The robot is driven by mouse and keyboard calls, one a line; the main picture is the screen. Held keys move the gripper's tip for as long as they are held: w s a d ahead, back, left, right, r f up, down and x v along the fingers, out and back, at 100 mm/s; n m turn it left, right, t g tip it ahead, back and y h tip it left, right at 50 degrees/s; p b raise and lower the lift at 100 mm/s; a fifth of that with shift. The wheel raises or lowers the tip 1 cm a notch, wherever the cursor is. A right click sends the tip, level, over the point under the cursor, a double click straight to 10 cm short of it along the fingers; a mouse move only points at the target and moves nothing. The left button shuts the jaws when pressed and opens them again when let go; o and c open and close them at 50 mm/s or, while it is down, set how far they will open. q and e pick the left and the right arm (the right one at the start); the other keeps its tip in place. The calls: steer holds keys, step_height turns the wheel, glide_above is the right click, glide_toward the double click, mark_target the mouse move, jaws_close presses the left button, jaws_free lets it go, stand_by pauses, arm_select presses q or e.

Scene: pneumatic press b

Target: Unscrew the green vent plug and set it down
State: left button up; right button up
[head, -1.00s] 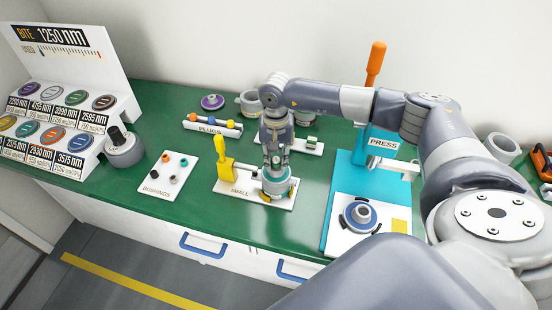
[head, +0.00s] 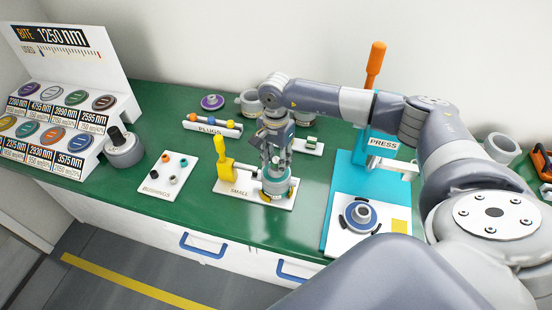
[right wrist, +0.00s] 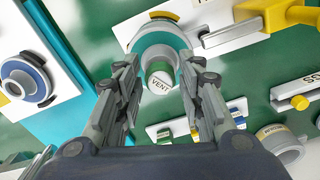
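The green vent plug (right wrist: 159,82) shows in the right wrist view with its white cap marked VENT facing up. It sits at the teal-ringed grey housing (right wrist: 160,42); I cannot tell how far it is screwed in. The housing (head: 276,186) stands on the white plate marked SMALL (head: 236,189), where my gripper partly hides it. My right gripper (right wrist: 160,72) is open above the housing, its fingers on either side of the plug with a gap on each side. It also shows in the head view (head: 276,168). My left gripper is not in view.
A yellow clamp handle (head: 221,155) stands left of the housing. Behind are the PLUGS rack (head: 212,126) and a small white plate with a green piece (head: 311,142). The blue press (head: 374,150) is at right. Bare green bench lies between the BUSHINGS plate (head: 168,177) and SMALL plate.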

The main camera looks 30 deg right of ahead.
mark_target(276, 159)
steer(key=m, duration=0.5)
steer(key=c, duration=0.6)
steer(key=n, duration=0.5)
steer(key=shift+n, duration=0.3)
steer(key=shift+r+p, duration=1.15)
steer(key=shift+r, duration=1.15)
